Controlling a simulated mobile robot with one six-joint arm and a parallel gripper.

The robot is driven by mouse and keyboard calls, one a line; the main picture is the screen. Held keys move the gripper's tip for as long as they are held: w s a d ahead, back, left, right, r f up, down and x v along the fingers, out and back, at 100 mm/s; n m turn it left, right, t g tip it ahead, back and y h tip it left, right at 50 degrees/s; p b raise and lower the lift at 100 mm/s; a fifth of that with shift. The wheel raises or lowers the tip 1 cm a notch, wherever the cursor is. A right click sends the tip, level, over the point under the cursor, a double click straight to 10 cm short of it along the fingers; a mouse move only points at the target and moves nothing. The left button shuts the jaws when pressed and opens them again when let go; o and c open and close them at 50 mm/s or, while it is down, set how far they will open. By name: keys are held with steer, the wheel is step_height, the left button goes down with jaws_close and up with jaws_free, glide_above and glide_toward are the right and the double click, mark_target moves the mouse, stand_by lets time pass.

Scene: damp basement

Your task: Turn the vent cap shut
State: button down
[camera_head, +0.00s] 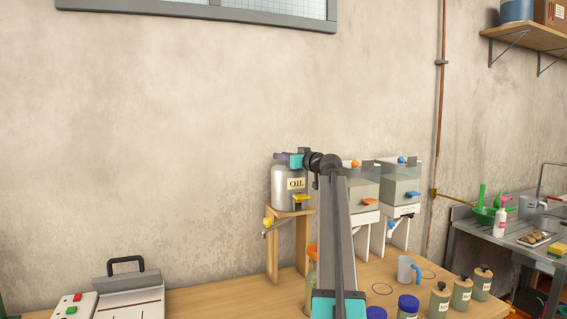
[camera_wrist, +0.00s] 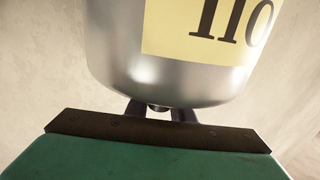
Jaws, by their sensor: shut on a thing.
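A grey metal canister (camera_head: 284,188) with a yellow label reading OIL stands on a wooden stand at the middle of the bench. It has a yellow tap low at its front. My gripper (camera_head: 281,157) is at the canister's top, reaching in from the right. In the wrist view the canister (camera_wrist: 165,75) is upside down, and my two dark fingers (camera_wrist: 159,115) are closed around a small dark piece, the vent cap (camera_wrist: 158,107). The fingers and the gripper's body hide most of the cap, so its turn angle cannot be read.
Two clear dispensers (camera_head: 400,183) with orange and blue caps stand right of my arm. A machine with a black handle (camera_head: 126,264) is at left. A sink (camera_head: 545,222) is at far right.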

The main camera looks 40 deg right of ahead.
steer(key=shift+r, duration=0.1)
steer(key=c, duration=1.5)
jaws_free()
steer(key=shift+c, duration=0.2)
steer(key=shift+s, duration=0.1)
steer(key=s+a+b, duration=0.1)
steer(key=s+b, duration=0.1)
steer(key=s, duration=1.1)
steer(key=shift+s+a, duration=0.25)
steer(key=shift+s, duration=0.05)
steer(key=shift+s, duration=0.1)
